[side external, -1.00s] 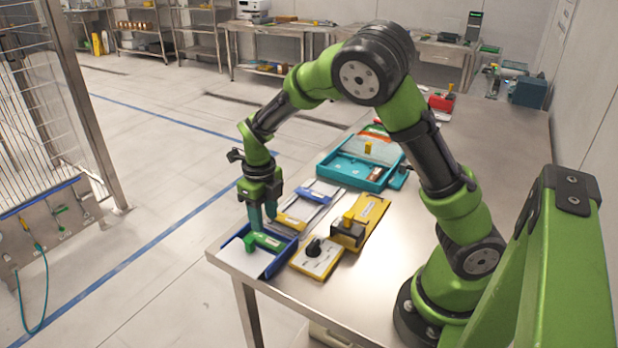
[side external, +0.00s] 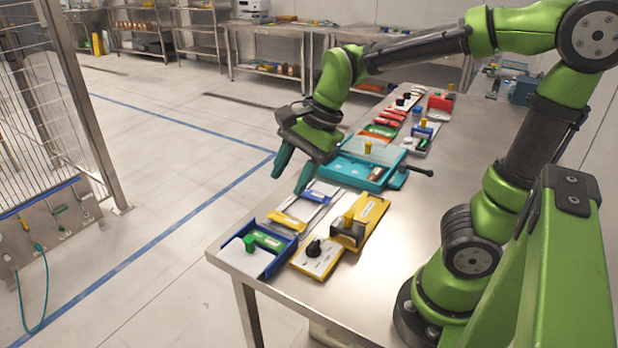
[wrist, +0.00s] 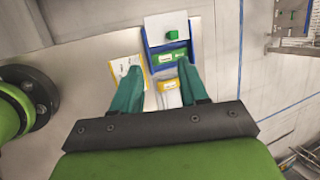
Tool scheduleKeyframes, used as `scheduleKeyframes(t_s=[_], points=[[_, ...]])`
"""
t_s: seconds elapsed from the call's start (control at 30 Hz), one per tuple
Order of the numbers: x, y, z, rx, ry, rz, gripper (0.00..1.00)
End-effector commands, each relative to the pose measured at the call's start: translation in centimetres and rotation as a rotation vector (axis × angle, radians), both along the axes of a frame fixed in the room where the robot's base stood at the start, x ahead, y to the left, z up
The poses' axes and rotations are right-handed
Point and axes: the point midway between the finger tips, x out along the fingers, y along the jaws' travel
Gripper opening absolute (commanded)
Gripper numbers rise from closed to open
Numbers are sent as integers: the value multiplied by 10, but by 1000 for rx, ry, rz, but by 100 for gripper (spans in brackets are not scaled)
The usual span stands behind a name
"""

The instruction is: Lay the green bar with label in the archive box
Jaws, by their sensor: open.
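A green bar with a pale label (side external: 266,241) lies in the blue tray-like box (side external: 285,257) at the table's front left corner. It also shows in the wrist view (wrist: 168,57). A white panel (side external: 246,259) with a green block (side external: 249,243) covers part of that box. A teal box (side external: 340,175) with a clear panel and yellow knob stands farther back. The frames do not settle which box is the archive box.
Beside the blue box lie a yellow-edged plate with a black knob (side external: 317,258) and a yellow panel with a dark block (side external: 372,210). Grey trays with yellow and blue bars (side external: 317,194) lie close behind. The table's right half is mostly clear.

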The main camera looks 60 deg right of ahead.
Motion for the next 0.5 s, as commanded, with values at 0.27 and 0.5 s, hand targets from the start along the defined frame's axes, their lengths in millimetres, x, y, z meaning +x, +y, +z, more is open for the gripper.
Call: scheduleKeyframes(t_s=[0.27,0.5], points=[[-56,7,26,-414,-424,725,44],[-71,7,26,-621,-520,972,44]])
